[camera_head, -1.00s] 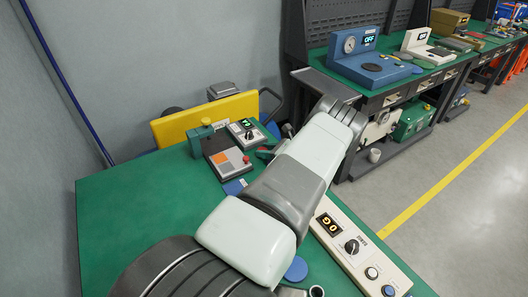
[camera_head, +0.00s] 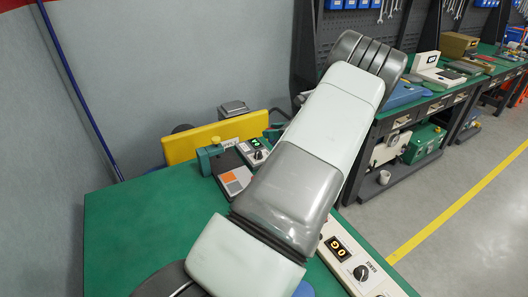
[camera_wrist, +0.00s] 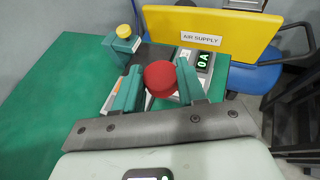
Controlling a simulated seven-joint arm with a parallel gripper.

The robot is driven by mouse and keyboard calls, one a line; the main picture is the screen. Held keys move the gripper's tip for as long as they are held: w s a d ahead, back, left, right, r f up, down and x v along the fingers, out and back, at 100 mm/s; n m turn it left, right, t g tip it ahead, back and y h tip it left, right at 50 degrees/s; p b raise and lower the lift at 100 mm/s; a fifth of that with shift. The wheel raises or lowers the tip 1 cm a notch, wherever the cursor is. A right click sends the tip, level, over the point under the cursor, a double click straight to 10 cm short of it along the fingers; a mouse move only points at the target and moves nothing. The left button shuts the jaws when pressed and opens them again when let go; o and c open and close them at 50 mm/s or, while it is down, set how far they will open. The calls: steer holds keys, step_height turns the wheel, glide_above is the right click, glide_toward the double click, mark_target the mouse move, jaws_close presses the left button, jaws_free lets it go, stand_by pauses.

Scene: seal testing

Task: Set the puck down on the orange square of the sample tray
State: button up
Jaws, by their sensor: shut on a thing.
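The red puck (camera_wrist: 160,78) sits between the two teal fingers of my gripper (camera_wrist: 158,88) in the wrist view, shut on it from both sides. In the head view my own arm hides the puck and most of the gripper. The sample tray (camera_head: 236,190) lies on the green bench, left of my arm, with its orange square (camera_head: 231,177) bare and in sight.
A green press with a yellow knob (camera_wrist: 124,31) stands beside the tray. A meter (camera_wrist: 202,62) with a green display is close by. A yellow air supply panel (camera_head: 213,137) stands behind the bench. The bench's left part is clear.

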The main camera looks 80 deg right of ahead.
steer(key=w+a+m+g+h, duration=0.1)
steer(key=w+a+m+h, duration=0.15)
steer(key=w, duration=0.75)
steer(key=m+g+h, duration=0.2)
glide_above(231, 180)
step_height(231, 180, down, 5)
steer(key=f, duration=1)
steer(key=shift+w+d, duration=0.1)
steer(key=shift+w, duration=0.1)
steer(key=o, duration=1)
steer(key=shift+f, duration=0.1)
steer(key=shift+o, duration=0.2)
